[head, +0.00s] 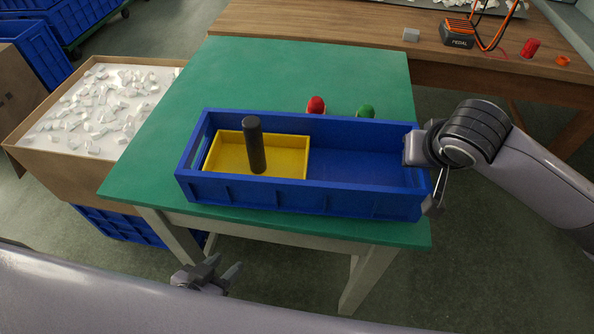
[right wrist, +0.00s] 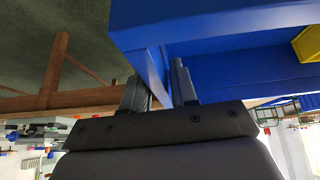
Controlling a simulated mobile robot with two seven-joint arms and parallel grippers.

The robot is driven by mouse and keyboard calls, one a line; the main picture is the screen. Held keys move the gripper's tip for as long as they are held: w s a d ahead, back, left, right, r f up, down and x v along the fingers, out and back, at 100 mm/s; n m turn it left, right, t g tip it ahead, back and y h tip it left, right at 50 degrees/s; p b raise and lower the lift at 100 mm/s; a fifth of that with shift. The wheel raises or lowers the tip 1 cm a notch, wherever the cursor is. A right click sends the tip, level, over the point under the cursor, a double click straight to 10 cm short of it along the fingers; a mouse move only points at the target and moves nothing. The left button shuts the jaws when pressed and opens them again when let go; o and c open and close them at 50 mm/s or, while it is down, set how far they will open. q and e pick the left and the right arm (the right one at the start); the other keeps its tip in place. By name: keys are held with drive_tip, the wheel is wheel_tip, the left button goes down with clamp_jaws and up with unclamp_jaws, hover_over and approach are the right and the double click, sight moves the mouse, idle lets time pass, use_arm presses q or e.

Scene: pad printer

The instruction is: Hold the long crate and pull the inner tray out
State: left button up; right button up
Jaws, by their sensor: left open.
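The long blue crate (head: 300,196) lies on a green-topped table. The yellow inner tray (head: 285,167) sits in its left part, and a dark upright cylinder (head: 254,146) stands in the tray. The crate's right part is empty. My right gripper (head: 427,165) is at the crate's right end. In the right wrist view, its fingers (right wrist: 160,92) are on both sides of the crate's end wall, shut on it. A corner of the yellow tray (right wrist: 308,43) shows there too. My left gripper (head: 210,275) is open and empty, below and in front of the table's front edge.
A red knob (head: 316,104) and a green knob (head: 365,111) stand behind the crate. A cardboard box (head: 75,170) of small white pieces is left of the green table (head: 270,70). A wooden bench (head: 360,28) is behind.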

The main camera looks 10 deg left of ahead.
clamp_jaws()
drive_tip(key=shift+r, duration=0.1)
drive_tip(key=shift+s+f+p, duration=0.1)
drive_tip(key=shift+f+p, duration=0.3)
drive_tip(key=shift+p, duration=0.05)
idle(0.8)
